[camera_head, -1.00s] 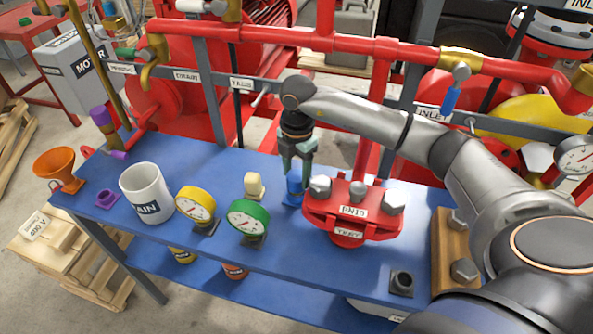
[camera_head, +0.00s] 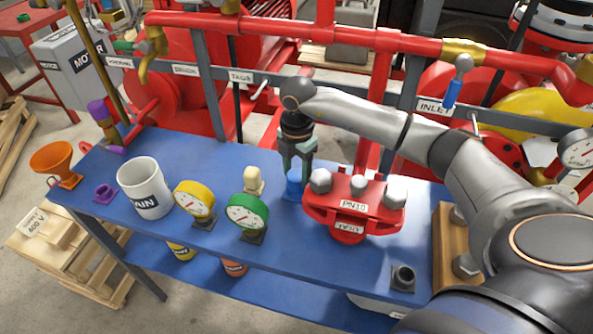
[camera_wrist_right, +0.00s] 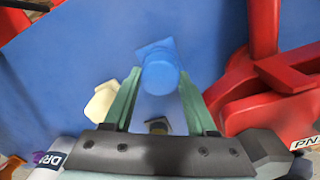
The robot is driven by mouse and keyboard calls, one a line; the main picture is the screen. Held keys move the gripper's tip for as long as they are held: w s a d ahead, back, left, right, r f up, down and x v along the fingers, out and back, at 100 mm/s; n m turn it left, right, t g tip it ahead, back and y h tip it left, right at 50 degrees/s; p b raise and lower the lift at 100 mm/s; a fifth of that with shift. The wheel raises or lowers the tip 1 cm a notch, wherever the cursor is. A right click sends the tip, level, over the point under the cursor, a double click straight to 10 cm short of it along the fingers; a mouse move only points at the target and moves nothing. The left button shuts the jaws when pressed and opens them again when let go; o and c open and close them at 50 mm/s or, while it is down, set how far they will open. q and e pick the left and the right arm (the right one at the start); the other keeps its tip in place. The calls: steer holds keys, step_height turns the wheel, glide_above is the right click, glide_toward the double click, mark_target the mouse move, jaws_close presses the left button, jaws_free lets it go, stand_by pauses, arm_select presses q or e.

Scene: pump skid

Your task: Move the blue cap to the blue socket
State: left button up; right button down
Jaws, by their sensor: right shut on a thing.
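My right gripper (camera_head: 297,172) points down over the blue bench, just left of the red flange block. In the right wrist view its two green-grey fingers (camera_wrist_right: 160,84) are shut on the blue cap (camera_wrist_right: 160,72), a short blue cylinder. The blue cap also shows below the fingers in the head view (camera_head: 294,178). Directly beneath it is a square blue base plate (camera_wrist_right: 153,48), which appears to belong to the blue socket. The cap hides most of the socket, and I cannot tell whether the cap is seated. My left gripper is not in view.
The red PN10 flange block (camera_head: 355,205) stands close on the right. A cream knob-like part (camera_head: 253,181), a green gauge (camera_head: 246,213), a yellow gauge (camera_head: 194,200) and a white mug (camera_head: 144,188) stand to the left. Red pipework crosses behind. The bench's front middle is clear.

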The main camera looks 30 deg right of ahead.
steer(key=shift+c, duration=0.6)
jaws_free()
step_height(320, 180, up, 12)
steer(key=shift+r+b, duration=0.25)
steer(key=shift+b, duration=0.15)
steer(key=shift+s, duration=0.15)
